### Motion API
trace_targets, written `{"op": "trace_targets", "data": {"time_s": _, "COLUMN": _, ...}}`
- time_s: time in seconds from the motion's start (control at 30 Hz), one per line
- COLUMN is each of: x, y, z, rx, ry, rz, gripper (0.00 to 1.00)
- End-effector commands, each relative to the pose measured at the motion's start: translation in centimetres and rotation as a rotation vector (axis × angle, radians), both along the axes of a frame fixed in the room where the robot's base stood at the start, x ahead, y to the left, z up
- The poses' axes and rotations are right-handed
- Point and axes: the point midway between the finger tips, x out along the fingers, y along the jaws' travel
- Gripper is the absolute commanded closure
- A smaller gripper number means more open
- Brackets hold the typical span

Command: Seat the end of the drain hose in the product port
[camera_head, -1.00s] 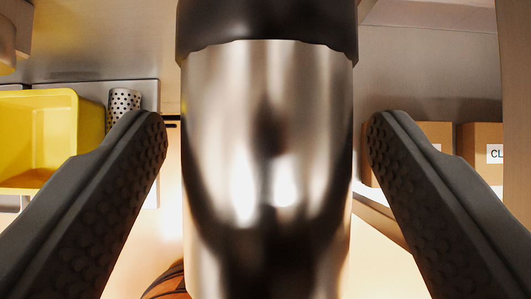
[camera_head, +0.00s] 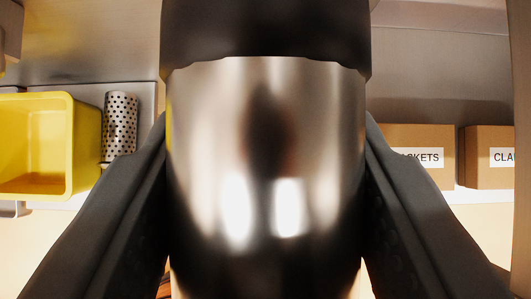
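A large shiny metal cylinder with a black upper part, which I take for the end of the drain hose (camera_head: 265,150), fills the middle of the view, upright and very close. My gripper (camera_head: 267,140) has one dark finger along each side of it. Both fingers lie against its sides, and their tips and inner pads are partly hidden by it. The product port cannot be made out; the cylinder hides what lies behind it.
A yellow bin (camera_head: 70,150) and a perforated metal tube (camera_head: 120,125) stand at the left. Labelled cardboard boxes (camera_head: 425,178) sit on a shelf at the right. A grey metal surface (camera_head: 435,70) is behind. A small orange-brown bit shows at the bottom.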

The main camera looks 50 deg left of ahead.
Motion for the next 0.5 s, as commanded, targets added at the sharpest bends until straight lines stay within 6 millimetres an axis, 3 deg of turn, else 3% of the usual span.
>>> {"op": "trace_targets", "data": {"time_s": 0.5, "x": 0.0, "y": 0.0, "z": 1.8, "rx": 0.003, "ry": -0.004, "rz": 0.000, "gripper": 0.92}}
